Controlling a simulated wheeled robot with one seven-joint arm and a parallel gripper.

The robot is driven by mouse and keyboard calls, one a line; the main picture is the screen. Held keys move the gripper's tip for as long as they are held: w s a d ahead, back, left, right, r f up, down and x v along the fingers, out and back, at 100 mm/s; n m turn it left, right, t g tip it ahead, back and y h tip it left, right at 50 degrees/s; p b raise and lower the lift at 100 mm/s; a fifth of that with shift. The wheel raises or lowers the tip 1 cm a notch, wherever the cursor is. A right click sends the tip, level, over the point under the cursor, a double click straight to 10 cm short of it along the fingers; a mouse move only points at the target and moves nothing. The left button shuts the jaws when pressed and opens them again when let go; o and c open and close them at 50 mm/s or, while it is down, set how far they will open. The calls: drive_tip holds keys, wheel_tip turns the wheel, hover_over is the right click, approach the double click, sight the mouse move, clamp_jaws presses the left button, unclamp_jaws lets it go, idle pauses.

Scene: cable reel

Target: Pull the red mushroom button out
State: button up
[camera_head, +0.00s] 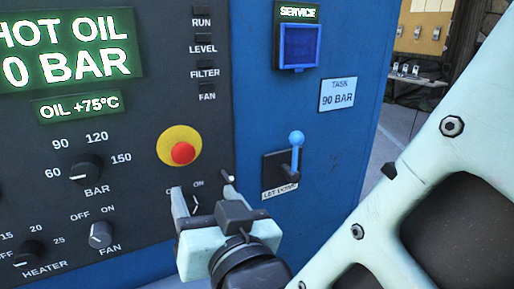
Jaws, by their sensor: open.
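The red mushroom button (183,153) sits on a round yellow plate (179,146) on the dark control panel, in the middle of the view. My gripper (204,184) is below and slightly right of the button in the picture. Its two fingers are apart, with nothing seen between them. The fingers partly cover a small OFF/ON switch on the panel behind them. The gap in depth between the fingertips and the panel is hard to tell. The button is not covered by the gripper.
Left are a BAR knob (86,169), a FAN knob (100,235) and a HEATER knob (28,253). A blue-handled lever (296,142) sticks out right of my gripper. A blue SERVICE box (299,46) is above it. My arm fills the lower right.

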sight(184, 156)
drive_tip(key=p+x, duration=0.4)
drive_tip(key=x, duration=1.2)
drive_tip(key=shift+s+a, duration=0.1)
clamp_jaws()
drive_tip(key=shift+s+d+f+b, duration=0.1)
drive_tip(key=shift+s+d+b, duration=0.1)
drive_tip(key=shift+s+b, duration=0.25)
drive_tip(key=shift+s+d+b, duration=0.2)
drive_tip(key=shift+b, duration=0.15)
unclamp_jaws()
drive_tip(key=shift+s, duration=0.1)
